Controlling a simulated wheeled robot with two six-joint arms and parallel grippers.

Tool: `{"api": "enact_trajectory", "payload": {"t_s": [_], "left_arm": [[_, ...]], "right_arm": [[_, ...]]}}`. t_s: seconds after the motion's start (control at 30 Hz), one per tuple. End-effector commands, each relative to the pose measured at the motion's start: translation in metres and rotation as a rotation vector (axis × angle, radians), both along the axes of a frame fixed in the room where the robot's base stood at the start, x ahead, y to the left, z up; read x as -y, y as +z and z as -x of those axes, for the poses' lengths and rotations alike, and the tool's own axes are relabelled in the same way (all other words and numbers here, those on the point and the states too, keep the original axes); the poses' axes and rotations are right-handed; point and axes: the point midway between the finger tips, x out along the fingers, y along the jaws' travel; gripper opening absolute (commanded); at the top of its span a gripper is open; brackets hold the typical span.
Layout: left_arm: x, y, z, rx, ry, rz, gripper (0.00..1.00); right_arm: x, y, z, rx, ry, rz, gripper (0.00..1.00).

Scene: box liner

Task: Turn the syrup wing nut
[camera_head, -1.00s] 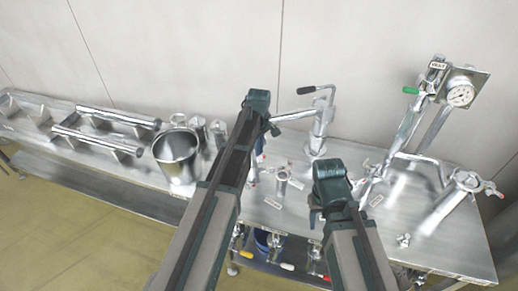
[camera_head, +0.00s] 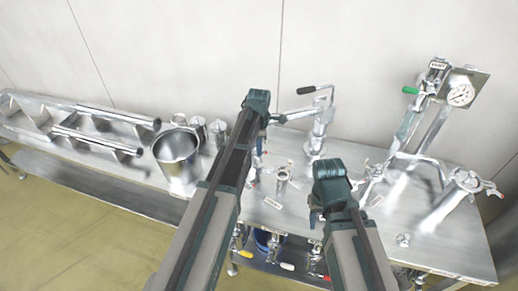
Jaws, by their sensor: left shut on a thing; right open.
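My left gripper (camera_head: 259,148) points down behind its own wrist, over a small metal pipe fitting (camera_head: 256,168). It is shut on a small part there, probably a wing nut; the jaws and the part are mostly hidden. Just to its right stands another metal fitting (camera_head: 283,182) with a reddish wing handle, apart from the gripper. The small labels are too blurred to read, so I cannot tell which one says syrup. My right gripper (camera_head: 314,216) is open and empty, low over the front of the table, largely hidden by its wrist.
The metal table (camera_head: 440,250) carries a steel pot (camera_head: 177,157) and canisters at left, and a lever-topped column (camera_head: 318,135) behind. A small loose fitting (camera_head: 403,240) lies near the front right. Valves hang below the front edge.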

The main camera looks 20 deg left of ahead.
Motion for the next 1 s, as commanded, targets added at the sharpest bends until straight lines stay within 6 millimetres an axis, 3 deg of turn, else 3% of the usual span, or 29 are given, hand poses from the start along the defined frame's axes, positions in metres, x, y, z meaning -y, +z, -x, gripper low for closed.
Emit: {"api": "enact_trajectory", "payload": {"t_s": [0.4,1.0], "left_arm": [[0.0,0.0,0.0001,0.0,0.209,0.0,0.0],[0.0,0.0,0.0,0.0,0.251,0.0,0.0]], "right_arm": [[0.0,0.0,0.0,0.0,0.0,0.0,0.5],[0.0,0.0,0.0,0.0,0.0,0.0,0.5]]}}
